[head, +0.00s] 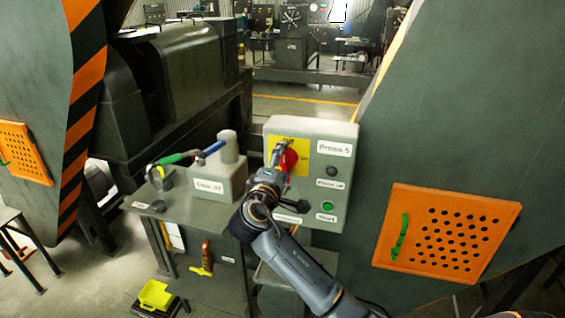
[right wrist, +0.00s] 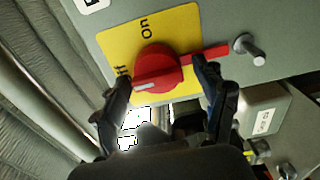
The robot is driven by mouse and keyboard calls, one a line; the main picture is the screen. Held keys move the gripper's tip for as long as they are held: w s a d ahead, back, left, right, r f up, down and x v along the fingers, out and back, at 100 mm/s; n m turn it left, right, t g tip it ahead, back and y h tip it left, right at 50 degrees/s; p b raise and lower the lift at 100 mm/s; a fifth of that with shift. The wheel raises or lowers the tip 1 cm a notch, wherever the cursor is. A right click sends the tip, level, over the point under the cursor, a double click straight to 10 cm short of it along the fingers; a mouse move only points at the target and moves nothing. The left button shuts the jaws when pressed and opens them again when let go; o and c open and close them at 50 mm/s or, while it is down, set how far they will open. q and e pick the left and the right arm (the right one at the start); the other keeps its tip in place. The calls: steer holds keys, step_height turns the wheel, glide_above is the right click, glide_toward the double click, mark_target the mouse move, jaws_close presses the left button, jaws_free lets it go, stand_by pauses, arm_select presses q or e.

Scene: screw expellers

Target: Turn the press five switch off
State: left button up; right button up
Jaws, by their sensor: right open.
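The press five control box (head: 341,134) is grey-green and labelled "Press 5". Its red rotary switch (head: 290,161) sits on a yellow plate (head: 301,146), partly hidden by my right gripper (head: 279,157) in the head view. In the right wrist view, the red switch (right wrist: 160,70) has a white mark, and the yellow plate (right wrist: 185,27) shows "On" and a partly covered "Off". I cannot tell the switch's setting for sure. My right gripper (right wrist: 163,77) is open, with one finger on each side of the knob. Contact is unclear. My left gripper is not in view.
The box also has a black button (head: 331,171) and a green start button (head: 327,205). A bench (head: 185,222) with a grey block labelled "Clean oil" (head: 217,181) stands left. A large green machine (head: 455,110) with an orange perforated panel (head: 448,232) is right.

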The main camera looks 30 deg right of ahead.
steer(key=shift+a, duration=0.1)
steer(key=v, duration=1.2)
